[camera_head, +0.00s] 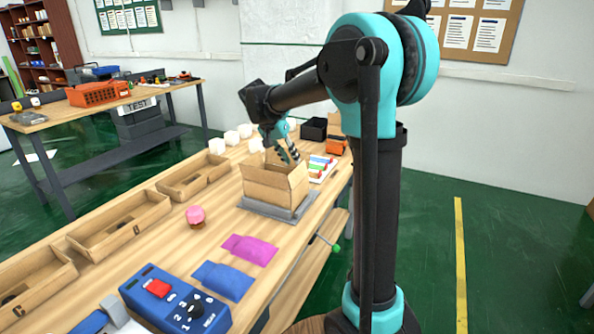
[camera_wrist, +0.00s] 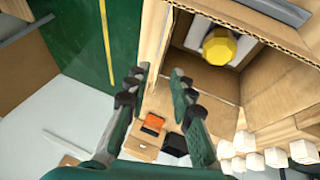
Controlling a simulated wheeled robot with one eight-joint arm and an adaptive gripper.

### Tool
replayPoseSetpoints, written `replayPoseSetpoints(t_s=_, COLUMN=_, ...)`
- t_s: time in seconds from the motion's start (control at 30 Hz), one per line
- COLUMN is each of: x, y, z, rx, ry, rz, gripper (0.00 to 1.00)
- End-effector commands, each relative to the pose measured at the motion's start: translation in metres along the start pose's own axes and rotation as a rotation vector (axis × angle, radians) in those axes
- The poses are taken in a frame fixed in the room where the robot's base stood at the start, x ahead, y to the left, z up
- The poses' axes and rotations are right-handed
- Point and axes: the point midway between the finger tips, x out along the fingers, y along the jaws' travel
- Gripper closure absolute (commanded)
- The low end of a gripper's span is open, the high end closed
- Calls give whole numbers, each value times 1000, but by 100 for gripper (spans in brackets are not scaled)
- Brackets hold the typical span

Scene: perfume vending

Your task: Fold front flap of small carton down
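The small brown carton (camera_head: 270,187) stands on a grey plate (camera_head: 284,213) on the wooden table, with its top open and flaps raised. In the wrist view the carton (camera_wrist: 287,97) fills the upper right, and a yellow faceted item (camera_wrist: 219,46) with white around it shows inside. My gripper (camera_head: 291,155) is above the carton's far side in the head view. In the wrist view my gripper (camera_wrist: 157,78) is open, its two fingers apart, beside the carton edge. I cannot tell whether a finger touches a flap. The carton's far side is partly hidden.
Open cardboard trays (camera_head: 120,227) line the table's left. A pink-topped item (camera_head: 195,216), a magenta pouch (camera_head: 250,249), a blue pouch (camera_head: 222,280) and a blue control box (camera_head: 175,300) lie nearer. White cubes (camera_head: 232,138) and a black box (camera_head: 314,129) stand beyond the carton.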

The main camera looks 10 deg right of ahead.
Motion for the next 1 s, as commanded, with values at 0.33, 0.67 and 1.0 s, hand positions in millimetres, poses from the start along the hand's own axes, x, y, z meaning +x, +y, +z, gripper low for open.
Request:
replayPoseSetpoints(t_s=0.33, x=52, y=0, z=0, rx=0, ry=0, rz=0, gripper=77)
replayPoseSetpoints(t_s=0.67, x=61, y=0, z=0, rx=-1, ry=0, rz=0, gripper=77)
replayPoseSetpoints(t_s=1.0, x=61, y=0, z=0, rx=-1, ry=0, rz=0, gripper=100)
